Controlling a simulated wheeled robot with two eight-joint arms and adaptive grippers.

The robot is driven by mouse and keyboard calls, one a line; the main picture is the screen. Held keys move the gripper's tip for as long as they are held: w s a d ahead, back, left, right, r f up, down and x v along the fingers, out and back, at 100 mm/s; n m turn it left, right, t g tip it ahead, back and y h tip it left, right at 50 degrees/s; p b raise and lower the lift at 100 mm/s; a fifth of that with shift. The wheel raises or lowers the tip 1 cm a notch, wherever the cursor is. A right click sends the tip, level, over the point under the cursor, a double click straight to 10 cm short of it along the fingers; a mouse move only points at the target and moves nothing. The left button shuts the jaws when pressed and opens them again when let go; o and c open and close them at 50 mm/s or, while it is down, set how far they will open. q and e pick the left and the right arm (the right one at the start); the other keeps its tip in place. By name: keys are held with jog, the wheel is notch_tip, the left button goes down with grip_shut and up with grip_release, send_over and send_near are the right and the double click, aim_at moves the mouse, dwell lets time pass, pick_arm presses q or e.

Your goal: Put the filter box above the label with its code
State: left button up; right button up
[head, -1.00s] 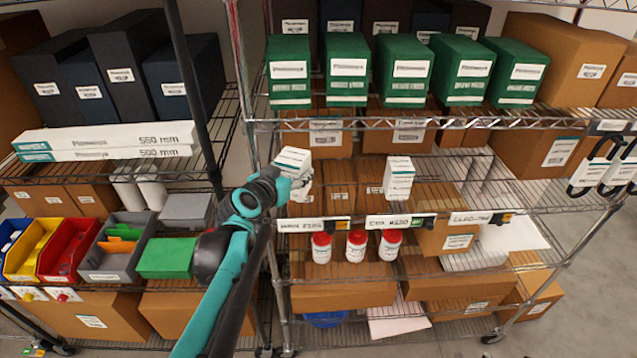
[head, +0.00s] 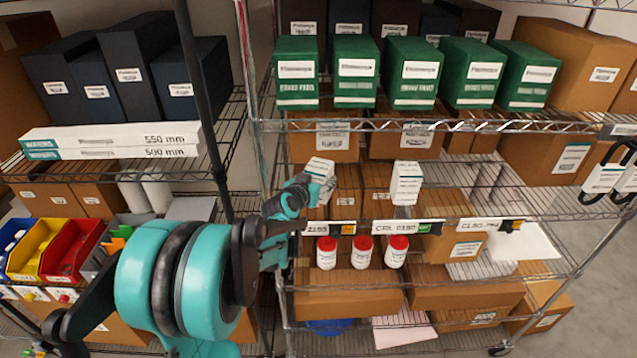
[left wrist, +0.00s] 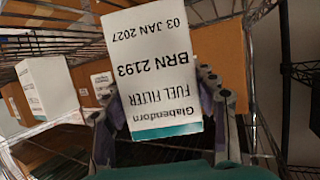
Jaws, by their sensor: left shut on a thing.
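My left gripper (head: 318,188) is shut on a white and teal filter box (head: 321,168) on the middle shelf level. In the left wrist view the box (left wrist: 155,65) stands between the two fingers (left wrist: 165,128), its upside-down print reading BRN 2193. In the head view it is above and behind the leftmost shelf label (head: 318,228), whose visible part seems to end in 2193; my arm hides its left end. I cannot tell whether the box touches the shelf. The middle label (head: 394,226) seems to start with CRL. My right gripper is out of view.
Another white box (head: 406,184) stands above the middle label, with free room between it and the held box. Brown cartons (head: 345,190) stand behind. Red-capped bottles (head: 361,250) are below. Green boxes (head: 411,75) fill the shelf above. A rack post (head: 254,110) is at left.

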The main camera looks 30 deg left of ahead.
pick_arm(q)
jog(key=shift+w+f, duration=0.1)
jog(key=shift+f, duration=0.35)
jog(key=shift+r, duration=0.1)
jog(key=o, duration=1.7)
